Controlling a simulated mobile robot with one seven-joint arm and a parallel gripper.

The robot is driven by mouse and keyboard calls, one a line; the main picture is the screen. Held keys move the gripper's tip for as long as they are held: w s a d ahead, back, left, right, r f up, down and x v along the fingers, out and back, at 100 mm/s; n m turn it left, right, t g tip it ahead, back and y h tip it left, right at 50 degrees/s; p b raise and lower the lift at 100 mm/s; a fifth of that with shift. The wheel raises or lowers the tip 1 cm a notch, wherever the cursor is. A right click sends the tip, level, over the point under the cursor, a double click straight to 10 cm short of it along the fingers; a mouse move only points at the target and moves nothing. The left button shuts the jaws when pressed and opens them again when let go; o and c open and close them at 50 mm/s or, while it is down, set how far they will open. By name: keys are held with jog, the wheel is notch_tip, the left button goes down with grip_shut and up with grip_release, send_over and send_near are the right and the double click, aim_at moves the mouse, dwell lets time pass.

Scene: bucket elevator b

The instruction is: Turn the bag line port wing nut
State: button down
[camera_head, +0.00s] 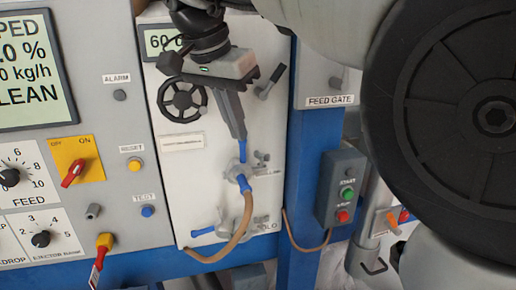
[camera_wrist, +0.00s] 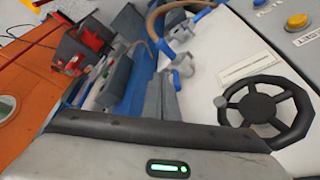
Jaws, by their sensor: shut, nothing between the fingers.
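My gripper (camera_head: 242,152) reaches down in front of the white panel with its grey, blue-padded fingers shut and empty. Its tip is at or just above a grey port fitting (camera_head: 238,172) with a brown hose on a blue cuff (camera_head: 243,184); I cannot tell if they touch. A small grey wing-shaped knob (camera_head: 262,157) sits just right of the fitting, above a label too small to read. In the wrist view my fingers (camera_wrist: 168,68) point toward blue and grey fittings (camera_wrist: 184,64), and the nut cannot be told apart there.
A black handwheel (camera_head: 182,101) is left of my fingers, and a black-ended lever (camera_head: 271,83) is at upper right. A black wheel (camera_head: 450,110) blocks the right side.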

aim_at(260, 152)
jog(key=w+d+f, duration=0.1)
jog(key=w+f, duration=0.1)
jog(key=f, duration=0.1)
jog(key=w+d+f, duration=0.1)
jog(key=f, duration=0.2)
jog(key=w+d+f+b, duration=0.1)
jog(key=w+f, duration=0.1)
jog(key=f, duration=0.1)
jog(key=shift+w+d, duration=0.3)
jog(key=shift+d, duration=0.1)
jog(key=shift+w+d, duration=0.3)
jog(key=shift+w, duration=0.15)
jog(key=shift+w+d, duration=0.1)
